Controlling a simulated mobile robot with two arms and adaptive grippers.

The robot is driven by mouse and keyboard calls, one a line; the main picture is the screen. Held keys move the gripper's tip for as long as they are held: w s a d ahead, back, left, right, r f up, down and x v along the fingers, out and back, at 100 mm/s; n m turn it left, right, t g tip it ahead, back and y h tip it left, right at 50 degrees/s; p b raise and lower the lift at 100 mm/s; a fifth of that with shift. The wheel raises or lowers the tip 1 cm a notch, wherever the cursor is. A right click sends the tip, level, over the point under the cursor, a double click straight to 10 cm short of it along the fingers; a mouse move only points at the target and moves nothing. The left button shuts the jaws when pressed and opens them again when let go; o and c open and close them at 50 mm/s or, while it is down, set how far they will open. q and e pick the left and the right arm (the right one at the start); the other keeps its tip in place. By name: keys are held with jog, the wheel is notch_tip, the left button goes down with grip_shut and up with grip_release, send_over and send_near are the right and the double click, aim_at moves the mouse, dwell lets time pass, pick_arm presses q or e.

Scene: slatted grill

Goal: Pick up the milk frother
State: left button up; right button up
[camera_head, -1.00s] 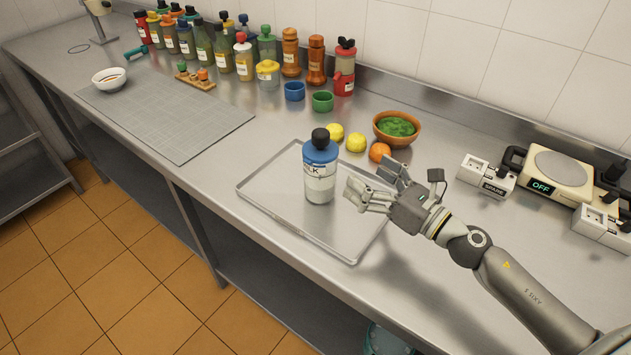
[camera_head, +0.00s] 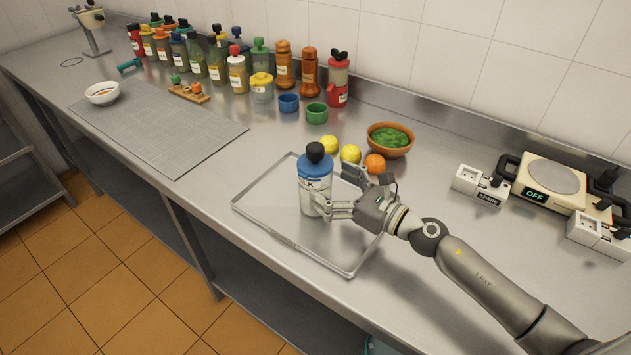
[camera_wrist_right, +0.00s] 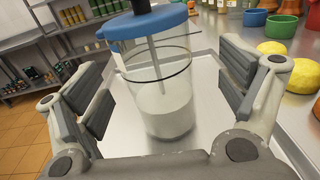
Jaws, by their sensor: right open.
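The milk frother (camera_head: 314,186) is a clear jar with a blue lid, a black knob and a label partly reading "LK". It stands upright on the metal tray (camera_head: 266,221). My right gripper (camera_head: 340,191) is open, low at the jar's right side, with its fingers reaching toward it. In the right wrist view the frother (camera_wrist_right: 160,85) stands between the two open fingers (camera_wrist_right: 165,95), with white milk and a thin rod inside. Gaps show between the fingers and the jar. My left gripper is not in view.
Two lemons (camera_head: 350,153), an orange (camera_head: 375,164) and a bowl of greens (camera_head: 390,139) lie just behind the tray. Several bottles line the wall. A hot plate reading OFF (camera_head: 553,180) stands at right. The grey mat (camera_head: 160,120) at left is mostly clear.

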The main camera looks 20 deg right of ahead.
aim_at(317, 177)
jog(key=x, duration=0.1)
jog(key=p+x, duration=0.1)
jog(key=x, duration=0.1)
jog(key=shift+w+a+r, duration=0.1)
jog(key=shift+a+r, duration=0.25)
jog(key=shift+a, duration=0.05)
jog(key=shift+w+a+f+p, duration=0.1)
jog(key=shift+w+a+p, duration=0.15)
jog(key=shift+w+p, duration=0.05)
jog(key=c, duration=1.4)
jog(key=shift+d, duration=0.1)
jog(key=shift+c, duration=0.3)
